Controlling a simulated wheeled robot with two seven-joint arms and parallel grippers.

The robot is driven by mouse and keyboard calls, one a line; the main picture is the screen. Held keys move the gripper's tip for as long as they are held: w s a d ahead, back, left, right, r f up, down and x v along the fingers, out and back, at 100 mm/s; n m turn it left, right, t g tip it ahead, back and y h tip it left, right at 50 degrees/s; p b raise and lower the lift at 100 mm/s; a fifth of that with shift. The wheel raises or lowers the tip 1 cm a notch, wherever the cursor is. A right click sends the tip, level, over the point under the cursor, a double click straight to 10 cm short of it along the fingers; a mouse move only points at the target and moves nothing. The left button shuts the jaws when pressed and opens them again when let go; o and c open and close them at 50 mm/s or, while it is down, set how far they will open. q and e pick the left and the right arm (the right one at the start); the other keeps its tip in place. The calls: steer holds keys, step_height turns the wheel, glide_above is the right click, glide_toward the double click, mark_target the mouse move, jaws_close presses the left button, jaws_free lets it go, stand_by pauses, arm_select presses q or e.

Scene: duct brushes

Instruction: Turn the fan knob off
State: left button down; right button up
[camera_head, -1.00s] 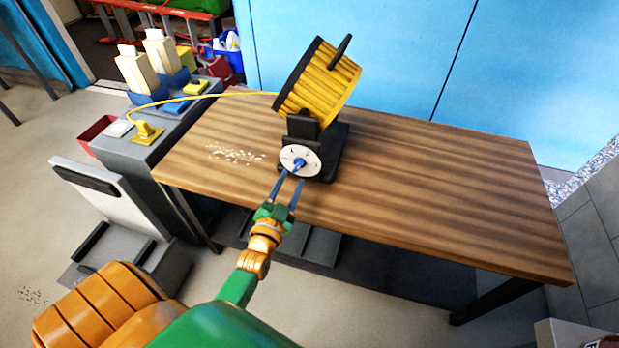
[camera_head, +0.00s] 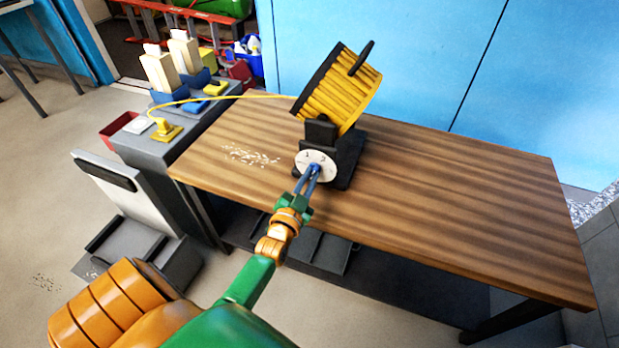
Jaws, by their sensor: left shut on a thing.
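The fan (camera_head: 345,88) is a yellow ribbed drum with a black rim and handle, tilted on a black base on the wooden table. Its knob sits at the centre of a round white dial (camera_head: 329,163) with small marks, on the front of the base. My left gripper (camera_head: 315,170) is at the dial, its blue fingers close together and shut on the knob. The fingers hide most of the knob, so its pointing direction cannot be read. My right gripper is not in view.
The wooden table (camera_head: 450,190) is clear to the right of the fan. White crumbs (camera_head: 250,155) lie left of the base. A yellow cord runs from the fan to a yellow plug (camera_head: 165,130) on the grey cart (camera_head: 185,150) at left.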

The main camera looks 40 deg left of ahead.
arm_select(q)
steer(key=n, duration=0.5)
steer(key=shift+n+p, duration=0.35)
steer(key=shift+n, duration=0.05)
steer(key=n, duration=1.2)
steer(key=shift+a+f+n+b, duration=0.1)
steer(key=shift+n+b, duration=0.3)
steer(key=n+b, duration=0.1)
steer(key=n, duration=0.4)
steer(key=shift+n, duration=0.3)
steer(key=c, duration=0.9)
jaws_free()
steer(key=shift+s, duration=0.15)
